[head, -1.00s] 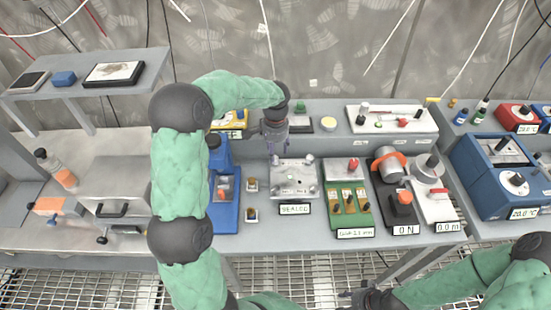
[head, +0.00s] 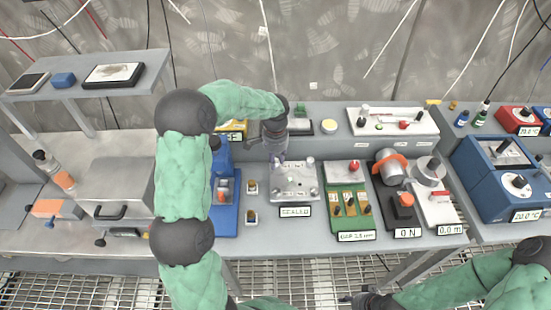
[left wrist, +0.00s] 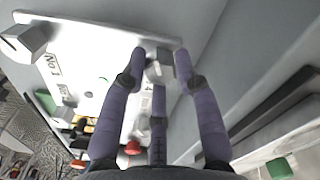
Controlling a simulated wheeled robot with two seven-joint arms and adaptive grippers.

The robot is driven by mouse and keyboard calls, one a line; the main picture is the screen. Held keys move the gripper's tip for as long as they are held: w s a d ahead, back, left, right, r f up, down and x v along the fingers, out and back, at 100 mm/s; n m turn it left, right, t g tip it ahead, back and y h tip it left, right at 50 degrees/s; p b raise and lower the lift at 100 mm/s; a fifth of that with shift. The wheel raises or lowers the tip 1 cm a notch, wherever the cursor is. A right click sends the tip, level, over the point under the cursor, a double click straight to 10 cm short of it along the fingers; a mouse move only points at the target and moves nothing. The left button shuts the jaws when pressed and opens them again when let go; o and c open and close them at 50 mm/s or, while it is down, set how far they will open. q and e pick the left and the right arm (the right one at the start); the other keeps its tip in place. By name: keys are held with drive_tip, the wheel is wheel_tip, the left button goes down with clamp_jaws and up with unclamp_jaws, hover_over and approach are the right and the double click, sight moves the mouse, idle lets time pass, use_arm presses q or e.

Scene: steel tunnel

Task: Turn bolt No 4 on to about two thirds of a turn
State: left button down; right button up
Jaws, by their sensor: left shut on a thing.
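The bolt plate (head: 293,196) is a light metal plate on the bench, with bolts near its corners. My left gripper (head: 280,157) comes down over the plate's far left corner. In the left wrist view its purple fingers (left wrist: 163,62) are shut around a grey bolt head (left wrist: 159,72). A partly hidden "4" label shows on the white plate (left wrist: 110,55) beside that bolt. Another bolt (left wrist: 27,40) stands by a "No 1" mark. A sign (head: 295,212) at the plate's front reads SEALED. My right gripper (head: 358,298) is low at the bottom edge, its fingers too small to judge.
A blue device (head: 226,205) stands left of the plate, with two small blocks (head: 252,202) between. A green board (head: 348,212) with switches stands to the right, then an orange-banded motor (head: 390,168). A raised shelf (head: 340,145) runs behind.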

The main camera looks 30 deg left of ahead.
sight(276, 159)
use_arm(q)
drive_tip(key=shift+w+r+n, duration=0.1)
drive_tip(key=shift+w+n, duration=0.1)
drive_tip(key=shift+n, duration=0.5)
drive_tip(key=c, duration=0.9)
unclamp_jaws()
drive_tip(key=shift+c, duration=0.2)
wheel_tip(276, 159, up, 12)
